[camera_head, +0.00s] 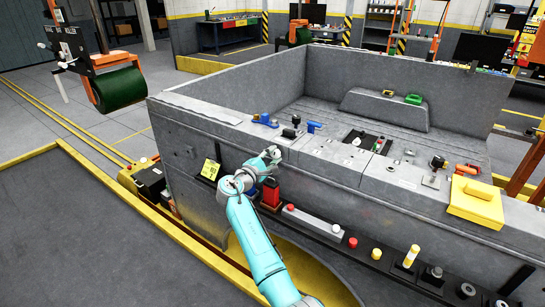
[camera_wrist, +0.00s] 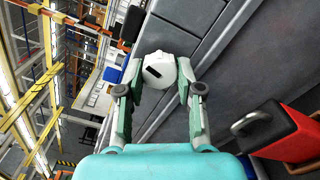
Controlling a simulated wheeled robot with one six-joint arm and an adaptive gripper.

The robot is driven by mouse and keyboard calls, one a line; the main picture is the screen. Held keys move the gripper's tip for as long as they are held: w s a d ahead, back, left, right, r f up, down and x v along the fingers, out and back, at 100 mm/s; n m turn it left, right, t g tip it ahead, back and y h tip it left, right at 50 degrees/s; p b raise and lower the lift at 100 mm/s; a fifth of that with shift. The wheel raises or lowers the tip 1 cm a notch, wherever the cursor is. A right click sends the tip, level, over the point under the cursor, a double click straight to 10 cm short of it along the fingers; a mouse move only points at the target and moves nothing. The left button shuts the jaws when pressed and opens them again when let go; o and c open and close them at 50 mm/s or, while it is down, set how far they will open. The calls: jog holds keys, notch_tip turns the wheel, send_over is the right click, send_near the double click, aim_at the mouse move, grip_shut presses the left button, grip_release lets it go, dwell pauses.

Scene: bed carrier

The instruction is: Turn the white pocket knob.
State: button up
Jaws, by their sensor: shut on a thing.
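The white pocket knob (camera_wrist: 159,71) is a round white piece with a dark slot across its face. It shows in the wrist view between the two fingers of my gripper (camera_wrist: 161,66), which is shut on it. In the head view my gripper (camera_head: 271,158) is at the upper front edge of the grey carrier (camera_head: 222,218). My own gripper and wrist largely hide the knob there, so I cannot tell its angle from that side.
A red block (camera_head: 270,194) with a dark top stands on the front ledge just below my gripper; it also shows at the right in the wrist view (camera_wrist: 290,135). A yellow tag (camera_head: 210,169) is to the left. Blue parts (camera_head: 264,120) lie on the top rim behind.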

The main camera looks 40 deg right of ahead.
jog(key=shift+n, duration=0.8)
jog(key=shift+f, duration=0.1)
jog(key=o, duration=1.2)
jog(key=shift+c, duration=0.2)
jog(key=shift+a, duration=0.1)
jog(key=v, duration=1.1)
jog(key=shift+s+a, duration=0.15)
jog(key=shift+a, duration=0.25)
